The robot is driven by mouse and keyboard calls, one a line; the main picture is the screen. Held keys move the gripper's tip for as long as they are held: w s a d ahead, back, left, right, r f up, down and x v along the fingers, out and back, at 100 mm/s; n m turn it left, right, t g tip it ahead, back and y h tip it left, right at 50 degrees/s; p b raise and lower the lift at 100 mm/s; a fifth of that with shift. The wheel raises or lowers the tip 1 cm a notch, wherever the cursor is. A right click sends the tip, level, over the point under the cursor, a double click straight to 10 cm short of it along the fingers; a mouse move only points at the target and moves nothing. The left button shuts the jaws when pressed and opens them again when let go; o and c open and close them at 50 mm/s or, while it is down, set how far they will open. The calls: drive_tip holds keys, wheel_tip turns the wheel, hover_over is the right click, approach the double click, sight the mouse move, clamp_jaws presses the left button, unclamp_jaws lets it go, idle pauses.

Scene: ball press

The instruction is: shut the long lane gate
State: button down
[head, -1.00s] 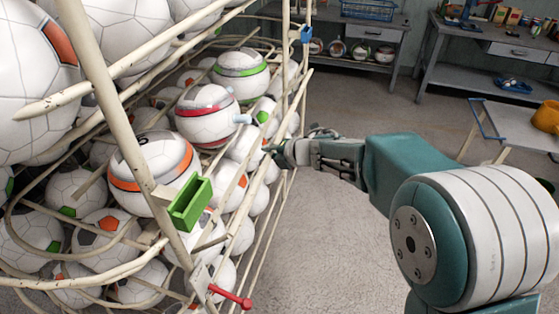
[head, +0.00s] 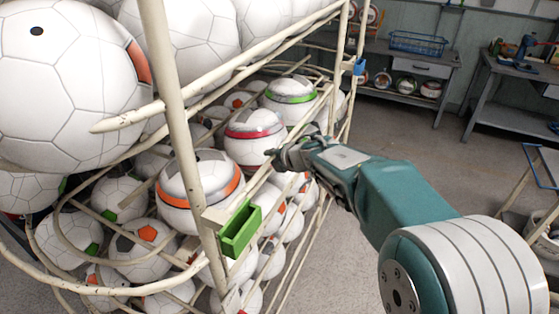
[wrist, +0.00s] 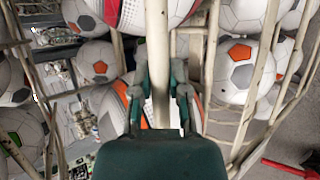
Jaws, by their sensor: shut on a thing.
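The long lane gate is not clearly told apart from the cream bars of the ball rack. In the head view my gripper (head: 280,156) is at the rack's right side, beside the ball with the red band (head: 254,138). In the wrist view a cream bar (wrist: 157,55) runs between the two fingers of my gripper (wrist: 160,92), which is shut on it. My fingers and palm hide part of the bar. A green open-topped bracket (head: 240,230) is fixed at the near post (head: 185,115), and a smaller blue bracket (head: 358,66) is at the far post.
Balls with an orange band (head: 200,182) and a green band (head: 290,92) lie in the same row. Many more balls fill the rack. A red rod (wrist: 290,168) shows at the lower right of the wrist view. Grey floor (head: 405,140) is open on the right; workbenches stand behind.

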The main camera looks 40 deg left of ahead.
drive_tip(key=shift+s+a, duration=0.1)
drive_tip(key=shift+a, duration=0.25)
idle(0.3)
drive_tip(key=c, duration=0.6)
unclamp_jaws()
drive_tip(key=shift+r, duration=0.1)
drive_tip(key=v, duration=1.1)
drive_tip(key=shift+d, duration=0.4)
drive_tip(key=shift+r, duration=0.15)
